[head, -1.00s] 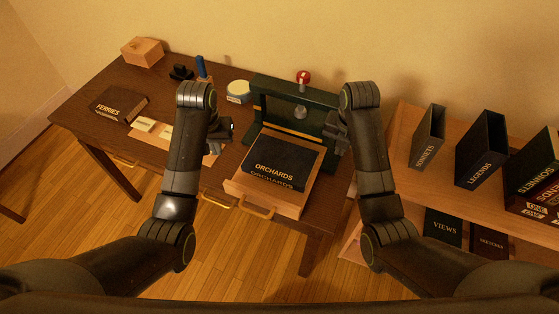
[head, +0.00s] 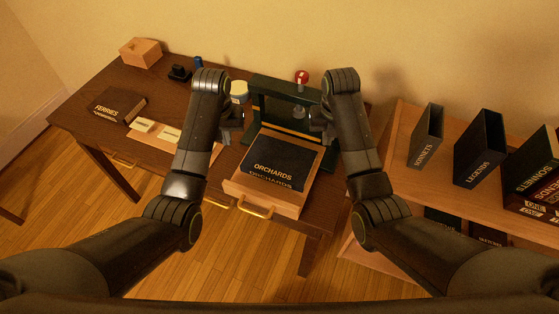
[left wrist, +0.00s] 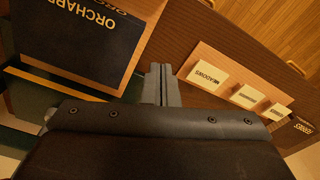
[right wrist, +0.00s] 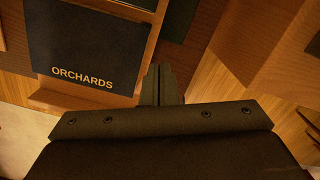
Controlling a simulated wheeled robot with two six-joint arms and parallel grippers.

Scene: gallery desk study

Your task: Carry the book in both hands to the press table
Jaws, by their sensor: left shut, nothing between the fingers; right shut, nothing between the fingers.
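The dark book titled ORCHARDS (head: 283,157) lies flat on a light wooden block with a brass handle (head: 262,195), just in front of the green press (head: 262,105) on the dark desk. My left gripper (head: 233,127) is shut and empty, left of the book's far side. My right gripper (head: 322,127) is shut and empty, near the book's far right corner. The book shows in the left wrist view (left wrist: 85,45) and the right wrist view (right wrist: 85,45), apart from the shut fingertips (left wrist: 162,80) and (right wrist: 160,80).
The FERRIES book (head: 117,104), a card board (head: 158,132), a wooden box (head: 142,52) and a round tin (head: 239,91) stand on the desk (head: 85,90). A wooden shelf (head: 405,185) with several upright books, including LEGENDS (head: 479,162), is at right.

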